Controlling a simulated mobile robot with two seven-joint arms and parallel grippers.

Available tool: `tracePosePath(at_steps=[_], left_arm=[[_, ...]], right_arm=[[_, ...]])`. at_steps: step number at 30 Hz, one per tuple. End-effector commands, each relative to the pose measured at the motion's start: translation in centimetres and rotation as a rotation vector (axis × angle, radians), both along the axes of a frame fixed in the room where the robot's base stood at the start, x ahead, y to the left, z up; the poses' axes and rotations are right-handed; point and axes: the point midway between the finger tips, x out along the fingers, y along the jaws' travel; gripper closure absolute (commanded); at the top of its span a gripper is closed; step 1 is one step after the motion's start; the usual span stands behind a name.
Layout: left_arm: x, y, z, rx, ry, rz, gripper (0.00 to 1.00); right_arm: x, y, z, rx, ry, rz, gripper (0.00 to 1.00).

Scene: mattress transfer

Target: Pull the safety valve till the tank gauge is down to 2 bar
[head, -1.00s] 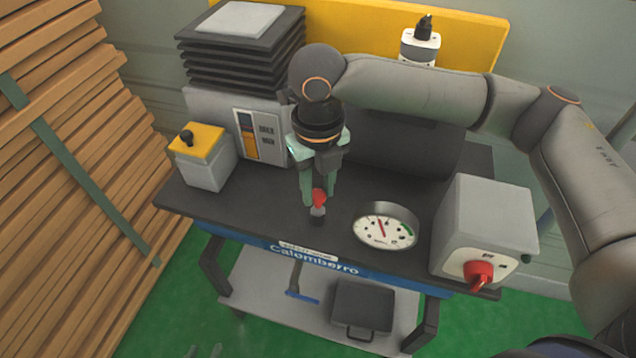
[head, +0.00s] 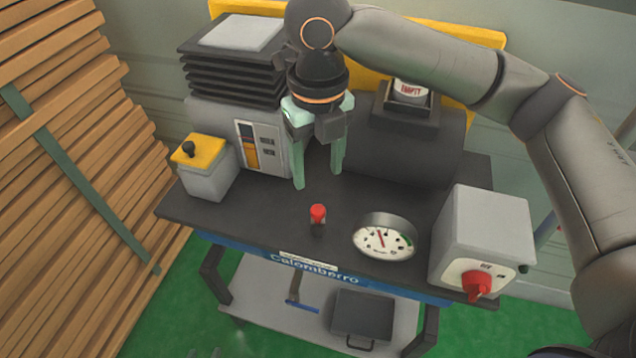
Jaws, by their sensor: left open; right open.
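The safety valve (head: 318,213) is a small red-capped stub on the dark bench top. The round white tank gauge (head: 384,238) is to its right; its red needle points up and slightly left, and its numbers are too small to read. The dark grey tank (head: 405,150) lies behind, partly covered by my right arm. My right gripper (head: 318,178) is open and empty above and behind the valve, pointing down, apart from it. Only the tips of my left gripper (head: 205,352) show at the bottom edge, open.
A grey box with a red knob (head: 476,284) stands right of the gauge. A grey box with a yellow top (head: 206,168) is at the left. Stacked wood (head: 70,180) fills the left side.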

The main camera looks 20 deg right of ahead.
Motion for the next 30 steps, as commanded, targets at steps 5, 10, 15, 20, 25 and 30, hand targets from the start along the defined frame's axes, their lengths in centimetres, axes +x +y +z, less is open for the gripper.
tracePosePath(at_steps=[5,10,15,20,25,30], left_arm=[[-0.1,0.2,0.2,0.003,0.004,0.004,0.50],[-0.3,0.3,0.2,0.004,0.007,0.004,0.50],[-0.4,0.3,0.1,0.004,0.010,0.005,0.50],[-0.4,0.3,0.1,0.004,0.012,0.004,0.50],[-0.4,0.3,0.1,0.005,0.013,0.004,0.50],[-0.4,0.3,0.1,0.005,0.013,0.004,0.50]], right_arm=[[0.0,0.0,3.2,0.000,-0.001,-0.001,0.36],[0.0,0.0,4.4,0.000,0.000,-0.002,0.36],[0.0,0.0,4.6,0.000,0.001,-0.002,0.36],[0.0,0.0,4.6,0.000,0.001,-0.002,0.36],[0.0,0.0,4.6,0.000,0.001,-0.001,0.36],[0.0,0.0,4.6,0.000,0.001,-0.001,0.36]])
